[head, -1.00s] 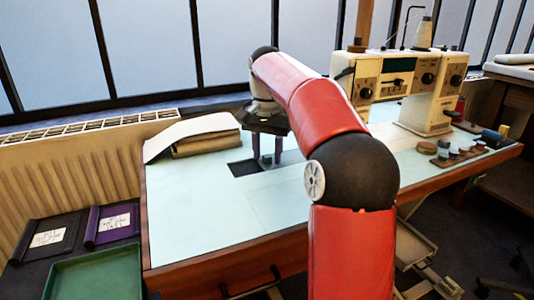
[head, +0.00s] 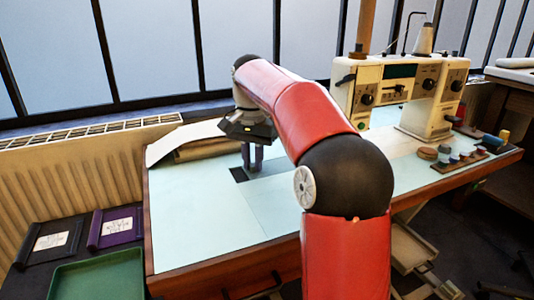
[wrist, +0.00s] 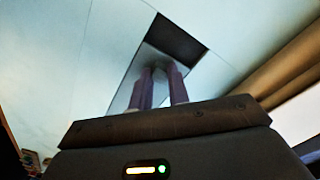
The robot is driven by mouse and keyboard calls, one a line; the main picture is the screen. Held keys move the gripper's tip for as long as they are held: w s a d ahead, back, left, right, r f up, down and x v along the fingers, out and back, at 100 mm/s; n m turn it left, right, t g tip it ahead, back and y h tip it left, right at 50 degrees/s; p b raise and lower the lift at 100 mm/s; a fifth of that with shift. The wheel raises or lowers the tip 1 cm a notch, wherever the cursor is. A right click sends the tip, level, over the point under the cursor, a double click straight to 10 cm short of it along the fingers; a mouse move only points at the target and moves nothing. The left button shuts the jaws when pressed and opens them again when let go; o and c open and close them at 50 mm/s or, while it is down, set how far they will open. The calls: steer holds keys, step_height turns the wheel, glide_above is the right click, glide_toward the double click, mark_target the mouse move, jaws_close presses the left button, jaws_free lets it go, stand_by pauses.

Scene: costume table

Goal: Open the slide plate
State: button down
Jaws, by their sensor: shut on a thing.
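The slide plate (head: 273,166) is a pale grey metallic plate set flush in the light blue table top. It also shows in the wrist view (wrist: 125,95), under the fingers. A dark rectangular opening (head: 238,175) lies at the plate's left end in the head view; the opening also shows in the wrist view (wrist: 178,42), beyond the fingertips. My gripper (head: 252,170) points down at the plate beside the opening. Its purple-grey fingers are shut on a small knob (wrist: 160,73) on the plate, mostly hidden between them.
A cream sewing machine (head: 395,90) stands at the right, with thread spools (head: 455,157) beside it. Folded cloth (head: 190,140) lies at the table's back left. A green tray (head: 100,275) is at the lower left. The table's front left is clear.

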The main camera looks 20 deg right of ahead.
steer(key=a, duration=0.3)
steer(key=c, duration=1.3)
jaws_free()
step_height(320, 180, up, 8)
steer(key=shift+f+p, duration=0.1)
steer(key=shift+p, duration=1.1)
